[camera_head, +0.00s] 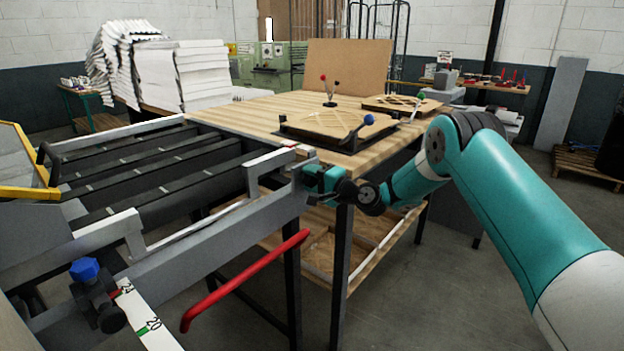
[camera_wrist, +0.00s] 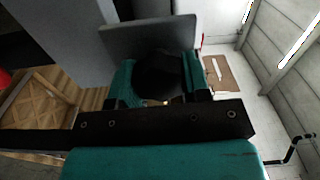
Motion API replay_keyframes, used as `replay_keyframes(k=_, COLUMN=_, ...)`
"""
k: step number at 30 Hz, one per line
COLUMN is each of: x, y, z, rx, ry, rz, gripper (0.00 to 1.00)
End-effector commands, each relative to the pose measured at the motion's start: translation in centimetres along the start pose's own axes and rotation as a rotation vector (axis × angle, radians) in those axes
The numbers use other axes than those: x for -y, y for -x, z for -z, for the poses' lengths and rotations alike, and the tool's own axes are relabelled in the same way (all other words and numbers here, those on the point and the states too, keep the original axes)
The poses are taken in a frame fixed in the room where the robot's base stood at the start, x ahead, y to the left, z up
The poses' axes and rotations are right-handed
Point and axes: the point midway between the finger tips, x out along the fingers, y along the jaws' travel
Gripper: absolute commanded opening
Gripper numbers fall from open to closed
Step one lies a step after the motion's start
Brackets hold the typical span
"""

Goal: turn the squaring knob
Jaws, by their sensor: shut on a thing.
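A dark, rounded knob (camera_wrist: 160,74) sits between the two teal fingers of my gripper (camera_wrist: 158,88) in the wrist view. The fingers are shut on it from both sides, and a grey plate stands just behind it. I take it to be the squaring knob; no marking on it is readable. In the head view my gripper (camera_head: 318,178) is at the right end of the grey machine frame (camera_head: 210,240), beside the table corner. There the knob is mostly hidden by the gripper and the frame end.
A red bar handle (camera_head: 245,280) sticks out below the frame. A blue knob (camera_head: 85,270) sits on a clamp by a white scale (camera_head: 145,315). The wooden table (camera_head: 250,118) carries a fixture with a blue ball (camera_head: 369,119). Open floor lies to the right.

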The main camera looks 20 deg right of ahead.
Motion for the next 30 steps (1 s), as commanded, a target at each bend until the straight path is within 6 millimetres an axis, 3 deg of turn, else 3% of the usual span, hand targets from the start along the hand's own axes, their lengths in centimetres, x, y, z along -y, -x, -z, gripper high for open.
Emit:
replay_keyframes(k=20, x=0.01, y=0.08, z=0.28, rx=-0.006, ry=-0.063, rz=0.001, gripper=0.20)
replay_keyframes(k=21, x=0.01, y=0.08, z=0.29, rx=-0.006, ry=-0.063, rz=0.001, gripper=0.48)
replay_keyframes(k=24, x=0.00, y=0.05, z=0.21, rx=-0.005, ry=-0.063, rz=0.001, gripper=0.69)
replay_keyframes(k=30, x=-0.01, y=-0.04, z=0.02, rx=-0.001, ry=-0.064, rz=0.001, gripper=0.69)
